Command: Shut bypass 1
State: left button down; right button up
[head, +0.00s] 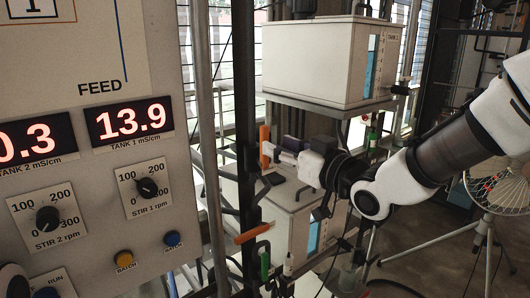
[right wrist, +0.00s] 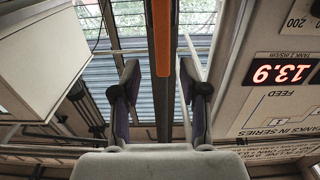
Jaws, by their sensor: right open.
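My right gripper (head: 271,164) reaches in from the right in the head view and is open. An upright orange lever handle (head: 264,142) stands right by its fingertips. In the right wrist view the orange handle (right wrist: 162,45) runs between the two spread fingers (right wrist: 160,85), with a gap on each side. Another orange handle (head: 252,234) lies nearly level, lower down, tilted up to the right. No label readable here tells which handle is bypass 1.
A control panel (head: 105,170) with red readouts and stir knobs fills the left. A white tank box (head: 318,62) stands above the gripper, and a lower box (head: 295,215) below it. Green handles (head: 264,264) sit nearby. A fan (head: 500,190) stands at the right.

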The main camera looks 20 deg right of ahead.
aim_at(268, 140)
jog(key=shift+b+x, duration=0.35)
jog(key=shift+x, duration=1.9)
jog(key=shift+w+a, duration=0.3)
jog(key=shift+a, duration=0.05)
pick_arm(q)
jog(key=shift+f, duration=0.95)
pick_arm(e)
jog(key=shift+s, duration=0.1)
grip_shut()
